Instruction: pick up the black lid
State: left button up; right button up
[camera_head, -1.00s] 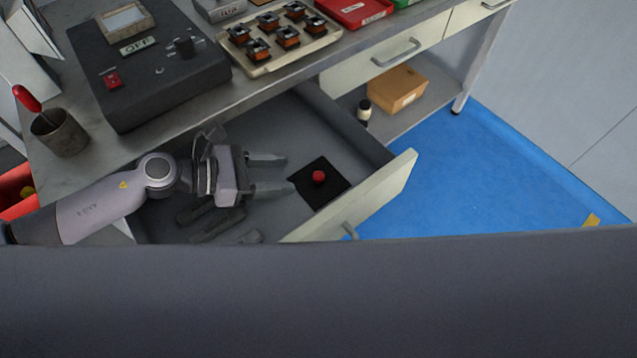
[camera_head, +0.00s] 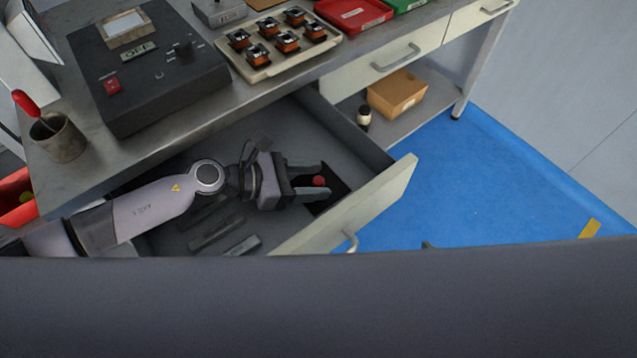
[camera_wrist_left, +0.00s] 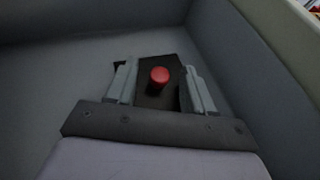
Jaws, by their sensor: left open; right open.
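The black lid (camera_head: 340,182) is a flat dark square with a red knob (camera_head: 319,181). It lies in the open drawer, near the drawer's front panel. In the left wrist view the lid (camera_wrist_left: 152,99) and its red knob (camera_wrist_left: 159,76) show between my fingers. My left gripper (camera_head: 322,180) is open, with its fingertips on either side of the knob. I cannot tell whether the fingers touch the lid. They hide part of it in the head view. My right gripper is not in view.
The open drawer's front panel (camera_head: 350,208) stands close beyond the lid. Dark bars (camera_head: 216,233) lie in the drawer. The bench top (camera_head: 150,152) overhangs the drawer's back and carries a black control box (camera_head: 160,85) and a tray of coils (camera_head: 258,73).

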pick_arm(q)
grip_shut()
